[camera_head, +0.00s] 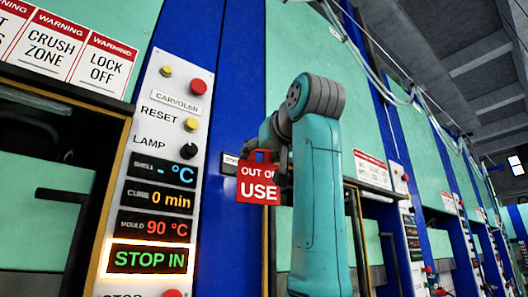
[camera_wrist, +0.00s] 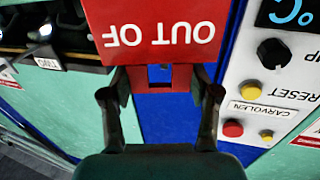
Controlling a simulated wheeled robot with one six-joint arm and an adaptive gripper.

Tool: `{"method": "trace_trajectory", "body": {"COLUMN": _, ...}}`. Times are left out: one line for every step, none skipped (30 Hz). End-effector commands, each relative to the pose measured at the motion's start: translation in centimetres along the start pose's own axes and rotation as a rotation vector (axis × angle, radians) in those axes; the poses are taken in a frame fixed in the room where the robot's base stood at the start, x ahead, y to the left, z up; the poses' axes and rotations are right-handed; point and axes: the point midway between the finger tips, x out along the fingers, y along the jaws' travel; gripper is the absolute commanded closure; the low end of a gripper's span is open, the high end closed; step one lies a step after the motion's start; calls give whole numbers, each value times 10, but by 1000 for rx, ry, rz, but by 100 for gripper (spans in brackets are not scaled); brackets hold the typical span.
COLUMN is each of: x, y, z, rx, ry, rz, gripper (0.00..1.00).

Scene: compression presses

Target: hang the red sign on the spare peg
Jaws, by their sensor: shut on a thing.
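The red sign (camera_head: 258,188) reads "OUT OF USE" and hangs upright from my gripper (camera_head: 272,146) in the head view, in front of a blue press column. My arm covers its right edge. In the wrist view the sign (camera_wrist: 150,28) appears upside down, cut off by the top edge. My gripper (camera_wrist: 160,97) is shut on the sign's narrower red tab, one finger on each side. The tab has an opening with blue showing through. I cannot make out the spare peg in either view; the sign and gripper may hide it.
A white control panel (camera_head: 157,130) with buttons and lit displays stands left of the sign; it also shows at right in the wrist view (camera_wrist: 262,75). A small label plate (camera_head: 230,160) is partly behind the sign. A row of presses recedes to the right.

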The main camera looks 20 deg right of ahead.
Motion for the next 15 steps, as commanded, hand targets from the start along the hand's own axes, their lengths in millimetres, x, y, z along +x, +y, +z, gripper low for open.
{"method": "trace_trajectory", "body": {"x": 3, "y": -1, "z": 0, "rx": 0, "ry": 0, "rz": 0, "gripper": 100}}
{"method": "trace_trajectory", "body": {"x": 4, "y": -1, "z": 0, "rx": 0, "ry": 1, "rz": 0, "gripper": 100}}
{"method": "trace_trajectory", "body": {"x": 6, "y": -2, "z": 0, "rx": 0, "ry": 1, "rz": 0, "gripper": 100}}
{"method": "trace_trajectory", "body": {"x": 7, "y": -2, "z": 1, "rx": 0, "ry": 1, "rz": 0, "gripper": 100}}
{"method": "trace_trajectory", "body": {"x": 9, "y": -2, "z": 1, "rx": 0, "ry": 0, "rz": 0, "gripper": 100}}
{"method": "trace_trajectory", "body": {"x": 11, "y": -3, "z": 1, "rx": 0, "ry": -1, "rz": 0, "gripper": 100}}
{"method": "trace_trajectory", "body": {"x": 13, "y": -3, "z": 1, "rx": 0, "ry": -1, "rz": 0, "gripper": 100}}
{"method": "trace_trajectory", "body": {"x": 14, "y": -4, "z": 1, "rx": 0, "ry": -1, "rz": -1, "gripper": 100}}
{"method": "trace_trajectory", "body": {"x": 16, "y": -4, "z": 1, "rx": 0, "ry": 0, "rz": -1, "gripper": 100}}
{"method": "trace_trajectory", "body": {"x": 17, "y": -5, "z": 1, "rx": 0, "ry": 0, "rz": -1, "gripper": 100}}
{"method": "trace_trajectory", "body": {"x": 19, "y": -5, "z": 2, "rx": 0, "ry": 1, "rz": -1, "gripper": 100}}
{"method": "trace_trajectory", "body": {"x": 21, "y": -6, "z": 2, "rx": 0, "ry": 1, "rz": -1, "gripper": 100}}
{"method": "trace_trajectory", "body": {"x": 22, "y": -6, "z": 2, "rx": 0, "ry": 0, "rz": -1, "gripper": 100}}
{"method": "trace_trajectory", "body": {"x": 24, "y": -7, "z": 2, "rx": 0, "ry": 0, "rz": -1, "gripper": 100}}
{"method": "trace_trajectory", "body": {"x": 26, "y": -8, "z": 2, "rx": 0, "ry": -1, "rz": -1, "gripper": 100}}
